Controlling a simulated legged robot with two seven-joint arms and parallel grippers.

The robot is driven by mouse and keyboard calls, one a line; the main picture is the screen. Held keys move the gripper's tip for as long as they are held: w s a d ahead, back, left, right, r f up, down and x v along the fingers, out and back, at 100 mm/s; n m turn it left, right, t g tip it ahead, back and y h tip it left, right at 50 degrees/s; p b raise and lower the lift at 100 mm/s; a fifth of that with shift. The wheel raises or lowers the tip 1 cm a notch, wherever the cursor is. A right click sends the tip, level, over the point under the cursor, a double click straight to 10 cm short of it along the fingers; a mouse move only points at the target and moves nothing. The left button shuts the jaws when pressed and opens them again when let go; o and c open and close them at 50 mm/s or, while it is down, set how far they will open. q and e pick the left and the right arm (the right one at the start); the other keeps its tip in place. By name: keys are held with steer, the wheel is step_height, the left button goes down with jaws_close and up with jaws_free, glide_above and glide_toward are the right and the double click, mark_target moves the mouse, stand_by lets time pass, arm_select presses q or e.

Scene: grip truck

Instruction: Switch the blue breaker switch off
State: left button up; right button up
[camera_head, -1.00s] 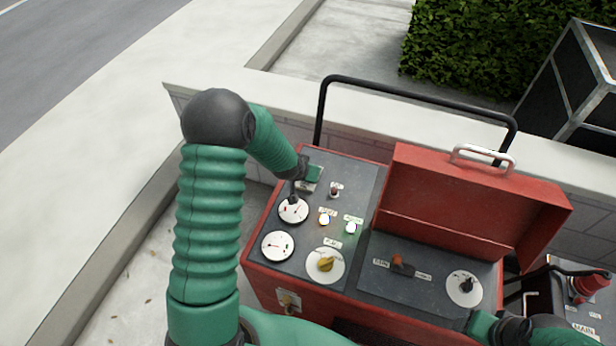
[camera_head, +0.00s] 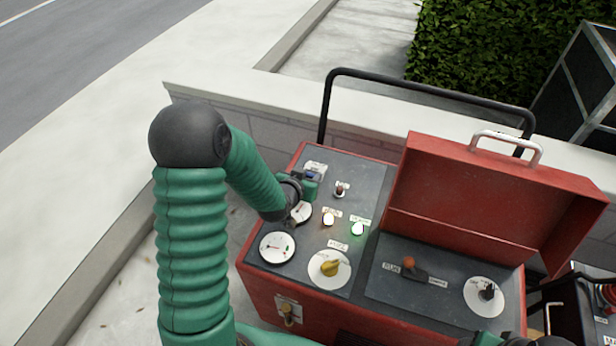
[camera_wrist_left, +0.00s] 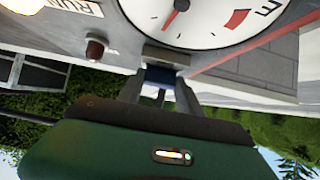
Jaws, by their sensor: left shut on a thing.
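The blue breaker switch (camera_head: 314,175) sits at the far left corner of the red machine's grey panel, just beside a pale label plate. My left gripper (camera_head: 311,181) comes down at it from the near side and partly hides it. In the left wrist view the two fingers of my left gripper (camera_wrist_left: 160,88) are closed around the blue switch (camera_wrist_left: 160,76). Whether the switch is up or down cannot be told. My right gripper (camera_head: 489,339) barely shows at the bottom edge, and its jaws cannot be made out.
Beside the switch are a small red toggle (camera_head: 340,189), a white gauge (camera_head: 277,247), lit lamps (camera_head: 358,229) and a yellow knob (camera_head: 330,268). The open red lid (camera_head: 480,205) stands at right. A black rail (camera_head: 430,92) and low wall (camera_head: 240,100) lie behind.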

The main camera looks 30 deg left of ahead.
arm_select(q)
steer(key=shift+s+f, duration=0.15)
steer(key=shift+f, duration=0.05)
steer(key=o, duration=1.4)
steer(key=shift+r, duration=0.15)
